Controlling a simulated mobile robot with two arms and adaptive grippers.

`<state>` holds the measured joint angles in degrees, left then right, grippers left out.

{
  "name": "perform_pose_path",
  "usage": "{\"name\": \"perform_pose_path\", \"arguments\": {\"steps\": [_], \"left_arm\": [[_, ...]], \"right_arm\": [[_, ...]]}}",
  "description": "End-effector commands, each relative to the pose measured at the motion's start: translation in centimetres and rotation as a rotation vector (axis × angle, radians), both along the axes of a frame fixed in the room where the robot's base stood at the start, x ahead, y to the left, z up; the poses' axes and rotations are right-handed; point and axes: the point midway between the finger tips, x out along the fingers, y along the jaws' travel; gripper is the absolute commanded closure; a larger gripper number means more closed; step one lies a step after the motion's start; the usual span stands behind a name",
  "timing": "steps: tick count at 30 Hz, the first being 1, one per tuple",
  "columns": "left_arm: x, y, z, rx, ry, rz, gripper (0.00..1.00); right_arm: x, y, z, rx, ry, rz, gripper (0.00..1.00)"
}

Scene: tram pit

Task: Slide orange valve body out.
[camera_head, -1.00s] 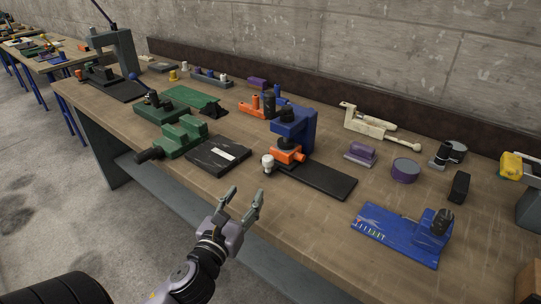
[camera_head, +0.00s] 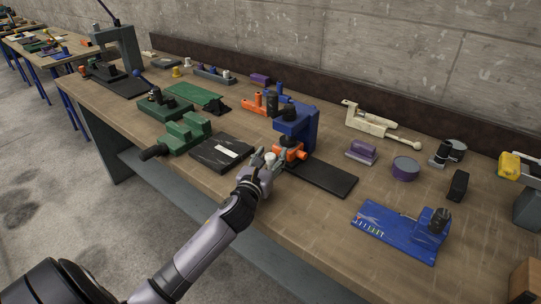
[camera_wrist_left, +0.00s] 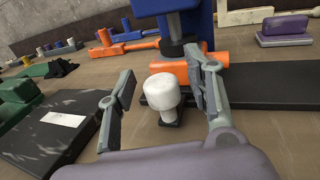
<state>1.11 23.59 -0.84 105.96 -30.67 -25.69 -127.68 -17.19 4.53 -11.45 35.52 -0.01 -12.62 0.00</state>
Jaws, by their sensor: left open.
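The orange valve body (camera_head: 302,155) sits under the ram of the blue press (camera_head: 305,128), on the dark base plate (camera_head: 325,178). In the left wrist view the valve body (camera_wrist_left: 218,57) shows beyond my fingers, partly hidden by the right finger and the white knob. My left gripper (camera_head: 269,156) is open in front of the press; its fingers (camera_wrist_left: 160,80) are spread wide in the left wrist view. The white-capped knob (camera_wrist_left: 163,90) appears between the fingers, nearer than the valve body; contact cannot be told. My right gripper is not in view.
A black slab (camera_head: 220,153) and a green vise (camera_head: 182,135) stand left of the press. Another orange part (camera_head: 253,107) lies behind it. A purple block (camera_head: 361,150), a purple cylinder (camera_head: 405,168) and a blue fixture (camera_head: 402,230) are to the right, with bare bench between.

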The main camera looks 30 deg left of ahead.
Motion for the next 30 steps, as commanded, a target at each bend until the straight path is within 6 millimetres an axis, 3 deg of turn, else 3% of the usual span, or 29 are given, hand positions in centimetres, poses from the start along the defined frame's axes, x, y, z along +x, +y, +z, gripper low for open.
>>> {"name": "perform_pose_path", "arguments": {"steps": [9, 30], "left_arm": [[0.22, 0.03, -0.03, 0.0, 0.001, 0.0, 0.54], [0.19, 0.03, -0.03, -0.001, 0.0, 0.0, 1.0]], "right_arm": [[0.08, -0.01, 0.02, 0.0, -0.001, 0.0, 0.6], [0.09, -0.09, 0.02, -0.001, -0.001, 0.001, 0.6]]}}
